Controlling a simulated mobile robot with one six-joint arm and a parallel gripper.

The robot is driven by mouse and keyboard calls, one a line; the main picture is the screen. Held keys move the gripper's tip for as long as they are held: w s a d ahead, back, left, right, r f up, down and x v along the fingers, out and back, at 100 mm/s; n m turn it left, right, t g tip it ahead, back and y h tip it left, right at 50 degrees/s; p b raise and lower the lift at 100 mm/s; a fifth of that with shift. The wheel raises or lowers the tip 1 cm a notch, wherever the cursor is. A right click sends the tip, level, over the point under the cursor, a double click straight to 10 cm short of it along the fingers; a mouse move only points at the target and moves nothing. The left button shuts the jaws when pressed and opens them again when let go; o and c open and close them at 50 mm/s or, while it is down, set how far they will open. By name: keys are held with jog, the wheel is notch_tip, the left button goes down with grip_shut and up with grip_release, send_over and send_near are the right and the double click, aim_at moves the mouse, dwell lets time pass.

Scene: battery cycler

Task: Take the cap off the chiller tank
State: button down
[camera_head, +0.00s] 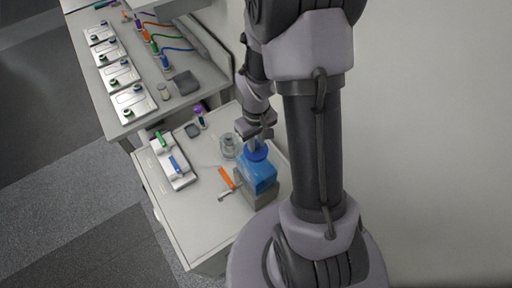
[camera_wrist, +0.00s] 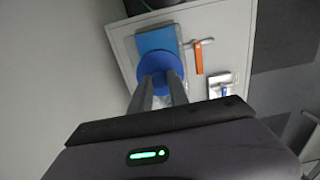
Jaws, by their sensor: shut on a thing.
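The chiller tank (camera_head: 264,182) is a blue box in a grey holder near the right edge of the lower bench. It also shows in the wrist view (camera_wrist: 157,39). The round blue cap (camera_head: 255,154) is at the top of the tank in the head view. My gripper (camera_head: 255,139) points down and is shut on the cap's upper part. In the wrist view, both fingers (camera_wrist: 162,88) reach onto the blue cap (camera_wrist: 160,65), which partly covers the tank. I cannot tell whether the cap touches the tank or is a little above it.
An orange-handled tool (camera_head: 227,179) lies left of the tank. A clear jar (camera_head: 228,148) stands behind it. The bench front (camera_head: 195,235) is clear. Battery plates (camera_head: 128,116) sit on the upper bench.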

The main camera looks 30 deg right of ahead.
jog(key=shift+r, duration=0.1)
dwell(0.3)
jog(key=shift+r, duration=0.35)
jog(key=r, duration=0.1)
jog(key=a+r, duration=0.1)
jog(key=shift+w+r, duration=0.1)
jog(key=shift+r, duration=0.25)
jog(key=w+a+r, duration=0.1)
jog(key=a+r, duration=0.1)
jog(key=a, duration=0.5)
jog(key=w+a+r, duration=0.2)
jog(key=a+r, duration=0.1)
jog(key=a, duration=0.4)
jog(key=shift+a+r+p, duration=0.3)
jog(key=shift+r+p, duration=0.05)
jog(key=shift+p, duration=0.05)
